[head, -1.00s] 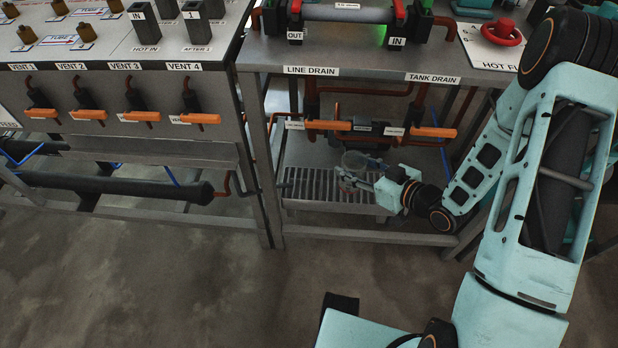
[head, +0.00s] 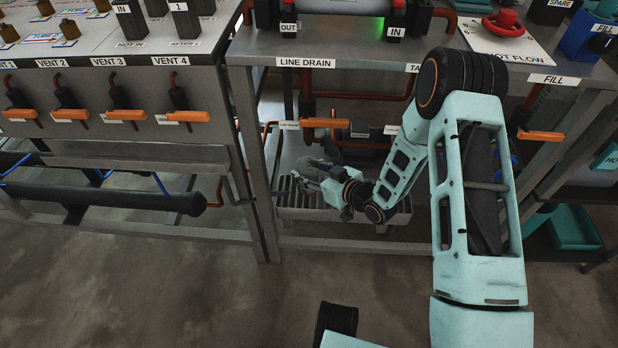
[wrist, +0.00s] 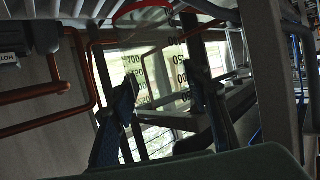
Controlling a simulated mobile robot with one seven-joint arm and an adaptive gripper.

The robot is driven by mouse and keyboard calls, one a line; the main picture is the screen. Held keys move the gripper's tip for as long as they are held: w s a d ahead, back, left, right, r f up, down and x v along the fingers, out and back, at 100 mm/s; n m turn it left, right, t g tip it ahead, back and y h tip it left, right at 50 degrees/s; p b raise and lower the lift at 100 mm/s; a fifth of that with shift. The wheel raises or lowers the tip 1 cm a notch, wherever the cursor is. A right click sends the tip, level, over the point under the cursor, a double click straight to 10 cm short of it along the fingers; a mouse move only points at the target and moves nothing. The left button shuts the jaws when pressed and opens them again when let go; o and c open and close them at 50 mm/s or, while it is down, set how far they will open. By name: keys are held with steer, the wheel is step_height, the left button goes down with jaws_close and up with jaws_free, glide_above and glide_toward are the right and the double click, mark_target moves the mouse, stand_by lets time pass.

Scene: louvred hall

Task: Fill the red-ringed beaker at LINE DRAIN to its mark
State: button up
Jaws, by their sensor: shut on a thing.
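My gripper (head: 322,182) is low over the slatted drain tray (head: 292,212), shut on a clear beaker (head: 311,166). In the wrist view the beaker (wrist: 152,75) stands between the two fingers (wrist: 162,105), with dark graduation numbers and a red ring (wrist: 150,8) at the picture's top. The LINE DRAIN label (head: 305,62) is on the bench edge above. The orange line drain handle (head: 325,122) lies sideways above the beaker. I cannot tell whether the beaker touches the slats, is exactly beneath the outlet, or holds liquid.
My arm covers most of the TANK DRAIN label (head: 412,68) and its handle. Bench legs (head: 256,165) and red pipes (head: 308,90) frame the tray. Orange vent handles (head: 182,116) are on the left bench. A FILL handle (head: 540,135) is at right. The floor in front is open.

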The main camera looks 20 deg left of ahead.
steer(key=shift+d+f, duration=0.1)
steer(key=shift+f, duration=1.05)
steer(key=shift+f, duration=0.2)
steer(key=o, duration=1.1)
steer(key=shift+o, duration=0.2)
steer(key=shift+r, duration=0.15)
steer(key=shift+s+d+r, duration=0.1)
steer(key=shift+d+r, duration=0.1)
steer(key=shift+d, duration=0.05)
steer(key=p+v, duration=0.3)
steer(key=v, duration=0.8)
steer(key=shift+s+p, duration=0.15)
steer(key=shift+p, duration=0.25)
steer(key=shift+d, duration=0.15)
